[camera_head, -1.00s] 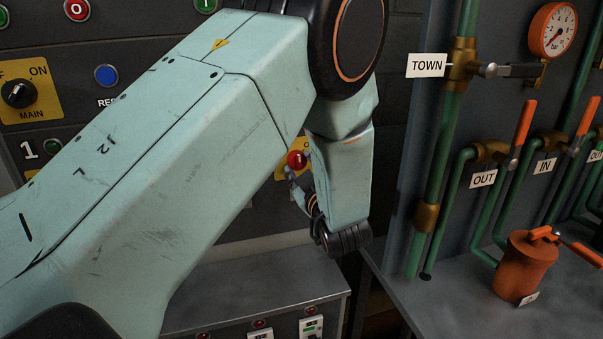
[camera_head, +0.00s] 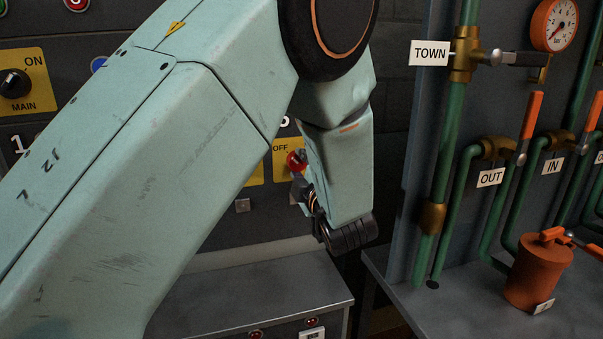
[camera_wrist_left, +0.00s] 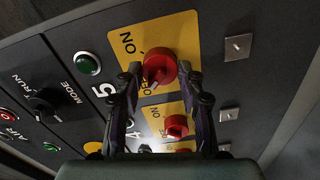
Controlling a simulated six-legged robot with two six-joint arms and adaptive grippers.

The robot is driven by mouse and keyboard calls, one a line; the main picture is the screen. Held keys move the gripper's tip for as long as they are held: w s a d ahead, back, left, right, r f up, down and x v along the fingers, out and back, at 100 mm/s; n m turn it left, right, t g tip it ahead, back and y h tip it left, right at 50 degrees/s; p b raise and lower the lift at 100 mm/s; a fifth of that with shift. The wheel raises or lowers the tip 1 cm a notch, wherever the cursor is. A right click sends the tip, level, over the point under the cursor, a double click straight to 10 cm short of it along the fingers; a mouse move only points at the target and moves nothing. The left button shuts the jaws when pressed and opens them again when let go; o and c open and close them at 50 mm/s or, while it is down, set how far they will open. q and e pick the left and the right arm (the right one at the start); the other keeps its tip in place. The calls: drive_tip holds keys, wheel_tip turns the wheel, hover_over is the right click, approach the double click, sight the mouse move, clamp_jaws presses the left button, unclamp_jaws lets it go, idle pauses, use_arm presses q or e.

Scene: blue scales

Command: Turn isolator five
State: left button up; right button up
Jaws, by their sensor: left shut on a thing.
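Isolator five is a red rotary knob (camera_wrist_left: 160,68) on a yellow plate marked ON and OFF, beside a white 5 in the left wrist view. In the head view the knob (camera_head: 296,160) shows just left of my forearm, with OFF above it. My left gripper (camera_wrist_left: 160,78) has its two dark fingers on either side of the knob and is shut on it. In the head view the left gripper (camera_head: 305,192) is mostly hidden behind my arm. The knob's exact angle is hard to read. My right gripper is not in view.
Another red knob (camera_wrist_left: 176,126) sits close beside isolator five. A green lamp (camera_wrist_left: 87,63) and a MODE switch (camera_wrist_left: 45,102) are on the same panel. To the right stand green pipes (camera_head: 448,150), orange-handled valves and an orange canister (camera_head: 537,272). A grey ledge (camera_head: 250,295) lies below.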

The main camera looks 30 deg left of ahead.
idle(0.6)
use_arm(q)
drive_tip(key=o, duration=1.2)
